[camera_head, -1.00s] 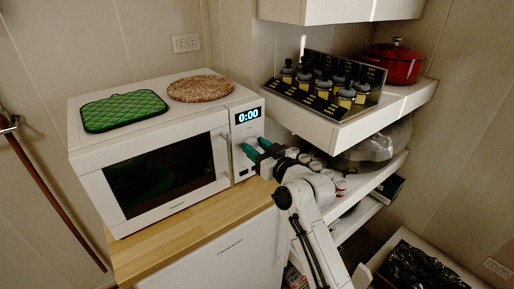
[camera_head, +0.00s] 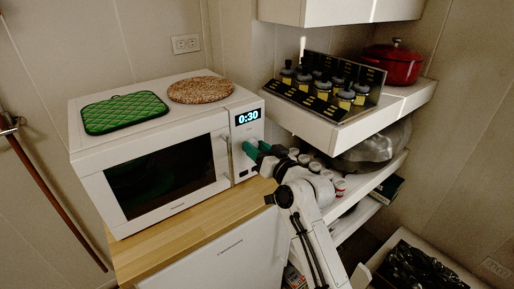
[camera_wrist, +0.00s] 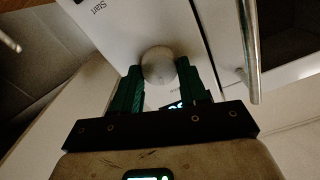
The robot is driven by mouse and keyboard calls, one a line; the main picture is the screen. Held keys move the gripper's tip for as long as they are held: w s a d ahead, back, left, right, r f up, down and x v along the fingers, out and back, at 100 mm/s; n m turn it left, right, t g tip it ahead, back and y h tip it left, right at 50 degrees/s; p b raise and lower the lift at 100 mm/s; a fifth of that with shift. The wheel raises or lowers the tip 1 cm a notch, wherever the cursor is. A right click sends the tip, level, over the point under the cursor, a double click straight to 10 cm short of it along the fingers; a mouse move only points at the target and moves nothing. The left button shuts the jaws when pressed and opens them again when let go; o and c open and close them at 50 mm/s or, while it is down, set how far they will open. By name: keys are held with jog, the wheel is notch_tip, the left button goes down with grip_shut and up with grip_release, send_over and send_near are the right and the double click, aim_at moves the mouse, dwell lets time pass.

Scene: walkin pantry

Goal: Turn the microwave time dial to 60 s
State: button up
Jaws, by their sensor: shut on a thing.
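The white microwave (camera_head: 190,190) stands on a wooden counter, and its display (camera_head: 247,117) reads 0:30. My gripper (camera_head: 252,149) has green fingers and is at the control panel, right of the door. In the wrist view my gripper (camera_wrist: 159,80) has one finger on each side of the round time dial (camera_wrist: 158,66), shut on it. In the head view the fingers mostly hide the dial. The microwave panel in the wrist view shows the word Start beside the dial.
A green potholder (camera_head: 124,111) and a round woven mat (camera_head: 200,89) lie on the microwave. Right of my arm are shelves with a rack of bottles (camera_head: 325,85) and a red pot (camera_head: 395,64). The door handle (camera_wrist: 249,50) runs close beside the gripper.

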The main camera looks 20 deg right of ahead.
jog(key=shift+d+m+p, duration=0.1)
jog(key=shift+m+p, duration=1.3)
jog(key=shift+m, duration=2.6)
jog(key=o, duration=1)
jog(key=shift+f, duration=0.1)
jog(key=b+v, duration=0.1)
jog(key=v, duration=0.9)
jog(key=shift+s+d+b, duration=0.15)
jog(key=shift+s+b, duration=0.15)
jog(key=shift+s, duration=0.05)
